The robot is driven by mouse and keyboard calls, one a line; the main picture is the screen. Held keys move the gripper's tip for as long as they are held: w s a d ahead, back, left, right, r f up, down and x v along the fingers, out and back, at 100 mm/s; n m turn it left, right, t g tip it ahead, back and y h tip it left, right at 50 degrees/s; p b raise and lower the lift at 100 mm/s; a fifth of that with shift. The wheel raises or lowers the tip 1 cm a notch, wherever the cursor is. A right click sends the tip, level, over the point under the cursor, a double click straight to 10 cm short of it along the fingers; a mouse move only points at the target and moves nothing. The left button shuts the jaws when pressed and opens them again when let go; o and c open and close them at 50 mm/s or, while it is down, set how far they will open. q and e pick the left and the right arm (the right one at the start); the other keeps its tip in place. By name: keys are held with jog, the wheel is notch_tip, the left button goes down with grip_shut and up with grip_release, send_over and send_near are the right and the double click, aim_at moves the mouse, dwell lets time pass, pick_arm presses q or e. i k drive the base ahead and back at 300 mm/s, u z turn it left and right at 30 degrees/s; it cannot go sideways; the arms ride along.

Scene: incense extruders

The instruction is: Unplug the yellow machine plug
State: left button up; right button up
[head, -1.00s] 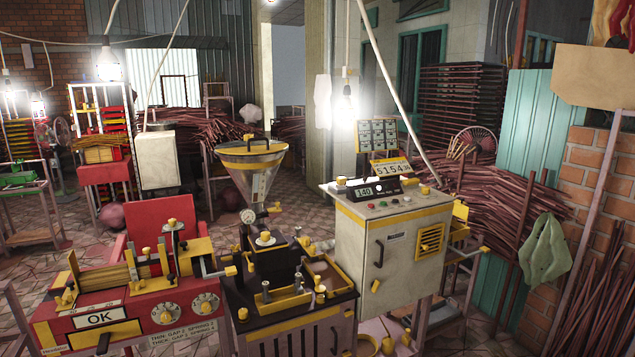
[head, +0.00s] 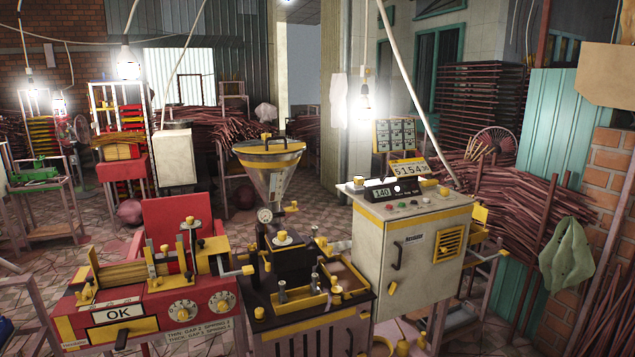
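No plug can be made out for certain. A grey control cabinet (head: 412,255) with a yellow band, a yellow vent and small buttons stands right of centre. A yellow box-like part (head: 480,214) sticks out on its right side; I cannot tell whether it is a plug or socket. A dark extruder with a metal hopper (head: 268,160) and yellow fittings stands in the middle. A red and yellow machine (head: 150,300) marked OK stands at the left front. Neither gripper is in view. A small dark shape at the lower left edge is too cut off to identify.
Bundles of reddish sticks (head: 500,215) are piled behind the cabinet. A brick wall with a green cloth (head: 567,252) bounds the right side. White cables hang from above to a white box (head: 175,157) and the cabinet. Tiled floor (head: 98,240) shows at the left.

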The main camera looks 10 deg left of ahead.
aim_at(359, 181)
jog(key=k, duration=0.55)
jog(key=z, duration=0.85)
jog(key=i, duration=2.25)
jog(key=u, duration=1.2)
jog(key=i, duration=0.65)
jog(key=u, duration=0.65)
